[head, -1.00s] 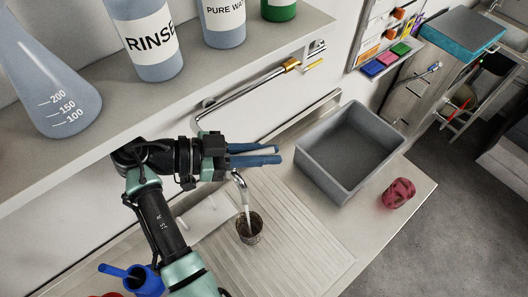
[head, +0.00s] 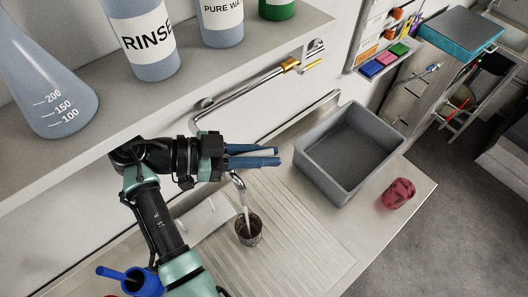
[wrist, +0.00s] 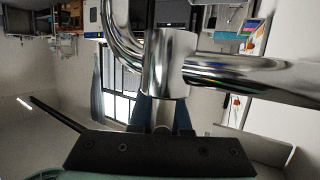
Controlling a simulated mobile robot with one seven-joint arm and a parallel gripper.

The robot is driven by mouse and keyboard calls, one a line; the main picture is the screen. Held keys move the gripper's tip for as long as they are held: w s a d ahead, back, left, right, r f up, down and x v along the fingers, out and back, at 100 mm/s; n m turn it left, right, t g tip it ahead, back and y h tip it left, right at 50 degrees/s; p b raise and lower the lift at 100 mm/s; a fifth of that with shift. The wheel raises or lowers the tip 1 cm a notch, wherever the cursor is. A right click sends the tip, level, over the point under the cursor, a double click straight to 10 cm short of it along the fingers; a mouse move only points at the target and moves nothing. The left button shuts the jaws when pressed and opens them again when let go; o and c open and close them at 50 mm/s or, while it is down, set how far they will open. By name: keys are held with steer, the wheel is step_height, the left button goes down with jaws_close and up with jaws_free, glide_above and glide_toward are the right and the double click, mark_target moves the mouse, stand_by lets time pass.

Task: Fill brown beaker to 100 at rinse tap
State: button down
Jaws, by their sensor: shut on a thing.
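The brown beaker (head: 249,231) stands upright on the ribbed drainboard, under the chrome spout (head: 239,182) of the rinse tap. A thin clear stream falls from the spout into the beaker. The beaker's marks and its water level are too small to read. My gripper (head: 277,156) is level above the drainboard, beside the spout and apart from the beaker. In the wrist view, its blue fingers (wrist: 150,112) are close behind a chrome upright of the tap (wrist: 168,65). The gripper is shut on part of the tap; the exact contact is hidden.
A grey basin (head: 345,150) is right of the drainboard (head: 300,245). A dark red cup-like object (head: 398,193) stands near the counter's right edge. A blue jug (head: 145,282) is at bottom left. A shelf (head: 200,90) with large bottles and a flask overhangs the back.

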stand_by(0.3)
steer(key=shift+w+a+n+t+p, duration=0.15)
steer(key=shift+w+n+t+p, duration=0.35)
steer(key=shift+n+t, duration=0.6)
steer(key=shift+w+t+y, duration=0.15)
steer(key=shift+t+y, duration=0.15)
stand_by(1.9)
steer(key=shift+w+a+n+t+y, duration=0.25)
steer(key=shift+w+n+t+y, duration=0.2)
steer(key=shift+n+t, duration=0.45)
steer(key=shift+w+a+n+t+y, duration=0.2)
steer(key=shift+w+n+t+y, duration=0.25)
steer(key=shift+n+t, duration=0.45)
steer(key=c, duration=0.8)
jaws_free()
